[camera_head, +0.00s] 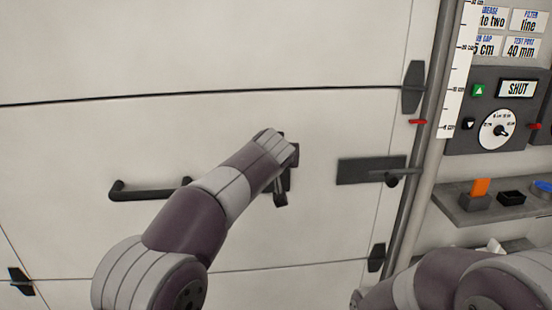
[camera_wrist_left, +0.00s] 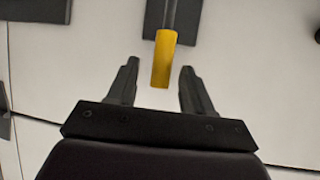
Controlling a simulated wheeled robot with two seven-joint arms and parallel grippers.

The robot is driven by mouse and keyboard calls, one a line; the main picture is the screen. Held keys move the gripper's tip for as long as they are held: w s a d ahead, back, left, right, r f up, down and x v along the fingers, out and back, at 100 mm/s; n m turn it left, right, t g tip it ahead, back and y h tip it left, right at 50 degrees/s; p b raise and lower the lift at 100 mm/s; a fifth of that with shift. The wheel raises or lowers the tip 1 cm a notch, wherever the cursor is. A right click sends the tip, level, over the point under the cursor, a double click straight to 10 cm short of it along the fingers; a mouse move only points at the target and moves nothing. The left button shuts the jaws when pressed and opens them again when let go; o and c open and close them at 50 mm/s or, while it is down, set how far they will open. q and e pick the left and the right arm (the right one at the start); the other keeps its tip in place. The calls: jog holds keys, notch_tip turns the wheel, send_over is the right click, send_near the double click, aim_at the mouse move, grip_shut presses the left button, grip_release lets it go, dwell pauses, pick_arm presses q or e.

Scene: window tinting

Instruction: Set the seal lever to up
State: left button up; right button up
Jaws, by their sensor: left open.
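A lever with a yellow grip (camera_wrist_left: 164,62) on a dark shaft shows in the left wrist view. It hangs from a dark plate (camera_wrist_left: 187,30) at the top, with the grip end pointing down the picture. No label on it shows, so I cannot confirm that it is the seal lever. My left gripper (camera_wrist_left: 160,70) is open, with the end of the grip between its fingertips in the picture and a gap on each side. In the head view, my left gripper (camera_head: 283,187) is at the pale panel, mostly behind my arm, and the yellow grip is hidden.
A black bar handle (camera_head: 145,192) is left of my left arm. A dark plate with a knob (camera_head: 368,170) is to the right, beside a vertical pipe (camera_head: 421,165). A control panel (camera_head: 500,118) and a shelf (camera_head: 470,207) holding small items are farther right. My right forearm fills the lower right.

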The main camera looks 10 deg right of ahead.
pick_arm(q)
jog(key=b+v, duration=0.1)
jog(key=v, duration=0.8)
jog(key=shift+s+r, duration=0.15)
